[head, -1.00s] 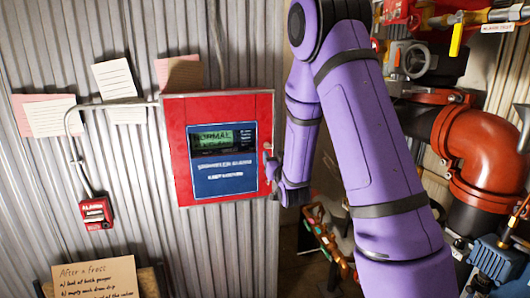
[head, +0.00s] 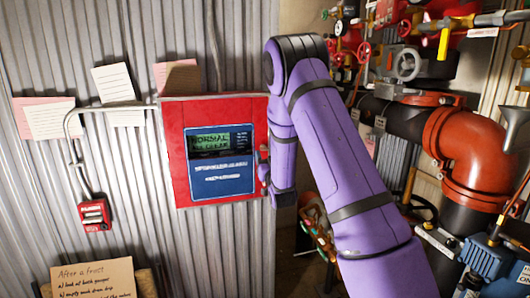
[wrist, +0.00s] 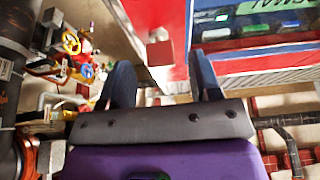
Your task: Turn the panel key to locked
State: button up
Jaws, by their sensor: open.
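The red alarm panel (head: 230,107) hangs on the corrugated wall, its display reading NORMAL. In the wrist view the panel (wrist: 257,62) appears upside down. A small pale stub with a red square block (wrist: 160,52), which may be the key, shows ahead of and between my fingers. Its turned position cannot be read. My gripper (head: 263,168) is at the panel's right edge, partly hidden by my purple arm. In the wrist view my gripper (wrist: 162,80) has two dark fingers standing wide apart, with nothing visibly held.
Red and black pipes (head: 470,150) with valves fill the right side. A red call point (head: 94,214) is fixed to the wall at left, below a conduit. Paper notes (head: 117,80) are on the wall. A cardboard sign (head: 95,277) stands at lower left.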

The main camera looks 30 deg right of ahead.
aim_at(262, 148)
jog(key=shift+x, duration=1.35)
jog(key=c, duration=0.9)
